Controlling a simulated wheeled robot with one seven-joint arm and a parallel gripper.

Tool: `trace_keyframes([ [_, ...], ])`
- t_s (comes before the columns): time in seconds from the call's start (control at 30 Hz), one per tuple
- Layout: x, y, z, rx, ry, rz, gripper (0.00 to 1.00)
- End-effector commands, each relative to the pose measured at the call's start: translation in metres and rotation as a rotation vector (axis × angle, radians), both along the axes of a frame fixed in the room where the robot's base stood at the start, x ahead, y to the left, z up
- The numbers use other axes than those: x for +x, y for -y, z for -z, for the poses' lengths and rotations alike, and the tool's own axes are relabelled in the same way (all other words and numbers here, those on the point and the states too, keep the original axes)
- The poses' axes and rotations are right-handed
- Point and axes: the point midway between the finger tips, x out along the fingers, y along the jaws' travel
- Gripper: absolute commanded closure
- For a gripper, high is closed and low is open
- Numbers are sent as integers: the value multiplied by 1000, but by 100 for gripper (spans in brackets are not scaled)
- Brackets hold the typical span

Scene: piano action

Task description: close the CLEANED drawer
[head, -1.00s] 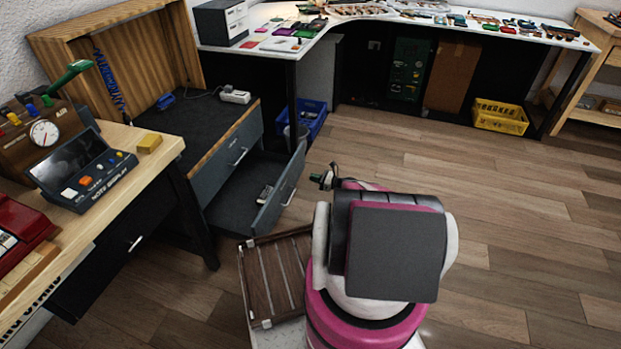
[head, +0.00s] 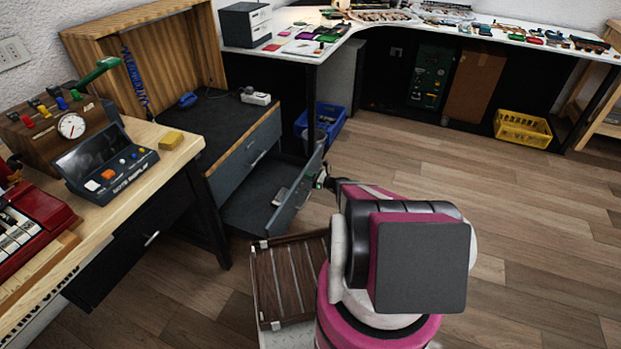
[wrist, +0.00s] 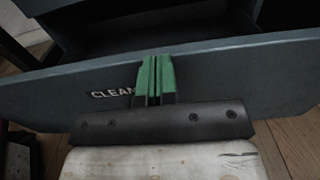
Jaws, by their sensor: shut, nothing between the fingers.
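The CLEANED drawer (head: 296,205) is the lower grey drawer of the dark cabinet in the head view, and it stands pulled out. Its front also fills the wrist view (wrist: 225,78), where the white letters "CLEAN" show and the rest of the label is hidden behind my fingers. My gripper (wrist: 155,76) has green fingers, shut together and empty, pointing at the outer face of the drawer front near the label. In the head view my gripper (head: 321,181) is small and close to the front's right end. I cannot tell whether the fingertips touch it.
The upper drawer (head: 245,160) is shut. A blue crate (head: 322,122) stands on the floor behind, under the white bench. A slatted wooden tray (head: 290,275) is beside my base.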

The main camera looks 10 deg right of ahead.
Motion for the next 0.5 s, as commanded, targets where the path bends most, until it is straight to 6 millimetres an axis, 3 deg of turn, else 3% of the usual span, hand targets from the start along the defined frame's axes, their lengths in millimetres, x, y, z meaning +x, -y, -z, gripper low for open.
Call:
trace_keyframes([
  [0.27,1,-2,0,0,0,0,100],
  [0.5,19,-25,1,-1,1,-2,100],
])
